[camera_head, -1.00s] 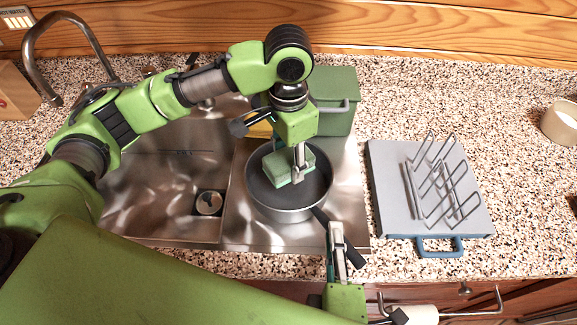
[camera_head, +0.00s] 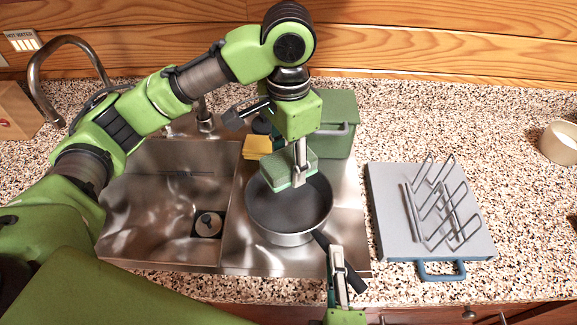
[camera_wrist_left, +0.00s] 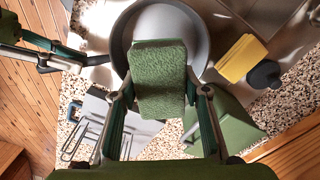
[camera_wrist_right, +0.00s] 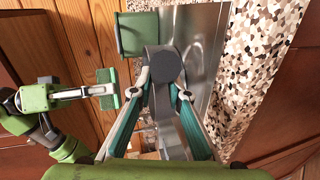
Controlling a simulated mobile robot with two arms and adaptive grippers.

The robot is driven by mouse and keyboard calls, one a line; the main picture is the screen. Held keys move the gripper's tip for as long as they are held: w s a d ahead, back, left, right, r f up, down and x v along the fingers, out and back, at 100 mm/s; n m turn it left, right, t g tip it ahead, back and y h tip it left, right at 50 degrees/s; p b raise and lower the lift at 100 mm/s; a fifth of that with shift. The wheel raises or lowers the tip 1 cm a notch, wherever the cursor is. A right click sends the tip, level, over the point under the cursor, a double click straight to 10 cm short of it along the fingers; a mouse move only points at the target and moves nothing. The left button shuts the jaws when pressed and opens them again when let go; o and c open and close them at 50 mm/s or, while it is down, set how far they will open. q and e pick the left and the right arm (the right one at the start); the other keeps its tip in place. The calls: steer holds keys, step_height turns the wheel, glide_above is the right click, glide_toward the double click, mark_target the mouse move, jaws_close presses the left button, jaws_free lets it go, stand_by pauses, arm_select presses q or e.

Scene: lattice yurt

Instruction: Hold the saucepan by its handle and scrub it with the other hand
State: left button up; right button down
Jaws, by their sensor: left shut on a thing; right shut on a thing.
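The dark grey saucepan (camera_head: 289,212) sits on the steel surface right of the sink basin; it also shows in the left wrist view (camera_wrist_left: 165,22). Its dark handle (camera_head: 321,241) points towards the front right. My right gripper (camera_head: 338,262) is shut on the handle. My left gripper (camera_head: 300,176) is shut on a green sponge (camera_head: 280,172), which also shows in the left wrist view (camera_wrist_left: 160,78). The sponge is over the far part of the pan and covers some of its far rim. The right wrist view shows the sponge (camera_wrist_right: 108,88) from the side.
The sink basin (camera_head: 180,215) is left of the pan, with a tap (camera_head: 70,42) behind. A green bin (camera_head: 337,120) and a yellow sponge (camera_head: 257,147) stand behind. A grey board with a wire rack (camera_head: 388,190) is to the right.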

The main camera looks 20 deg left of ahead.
steer(key=c, duration=1.8)
jaws_free()
steer(key=shift+c, duration=0.2)
steer(key=shift+f, duration=0.1)
steer(key=shift+s, duration=0.15)
